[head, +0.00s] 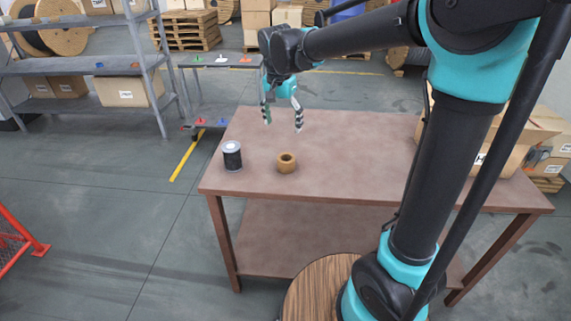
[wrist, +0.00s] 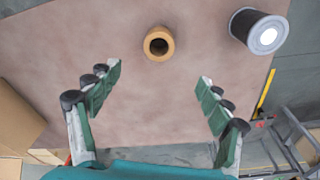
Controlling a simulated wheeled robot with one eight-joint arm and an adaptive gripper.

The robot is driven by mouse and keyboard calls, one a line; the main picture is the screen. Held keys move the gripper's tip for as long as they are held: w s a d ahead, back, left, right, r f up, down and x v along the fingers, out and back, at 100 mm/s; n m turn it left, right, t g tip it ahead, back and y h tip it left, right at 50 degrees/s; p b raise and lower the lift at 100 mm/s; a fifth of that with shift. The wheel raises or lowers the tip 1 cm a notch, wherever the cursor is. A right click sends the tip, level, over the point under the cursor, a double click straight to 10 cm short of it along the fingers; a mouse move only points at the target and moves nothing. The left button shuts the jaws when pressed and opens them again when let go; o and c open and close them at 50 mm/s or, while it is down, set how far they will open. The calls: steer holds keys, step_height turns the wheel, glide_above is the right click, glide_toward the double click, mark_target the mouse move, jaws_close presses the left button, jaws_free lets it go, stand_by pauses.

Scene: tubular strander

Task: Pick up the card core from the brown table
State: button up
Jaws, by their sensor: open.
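The card core (head: 287,162) is a short tan-brown ring with a dark hole, standing on the brown table (head: 330,180) near its front left part. In the wrist view the card core (wrist: 158,43) lies beyond my fingertips, roughly centred between them. My gripper (head: 283,118) is above the far left part of the table, pointing down. In the wrist view my gripper (wrist: 160,92) has its two green-padded fingers spread wide with nothing between them. The core is apart from both fingers and fully visible.
A black can with a white top (head: 232,155) stands left of the core, near the table's left edge; it also shows in the wrist view (wrist: 260,30). Cardboard boxes (head: 490,150) are at the table's right. The middle of the table is clear. Grey shelving (head: 160,85) stands behind left.

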mark_target(286, 158)
steer(key=f, duration=0.5)
steer(key=w+f, duration=0.1)
steer(key=f, duration=0.4)
steer(key=d+f, duration=0.1)
steer(key=f, duration=0.4)
steer(key=shift+w+f, duration=0.15)
steer(key=shift+w, duration=0.2)
steer(key=shift+c, duration=0.6)
steer(key=c, duration=1.1)
steer(key=shift+c, duration=0.2)
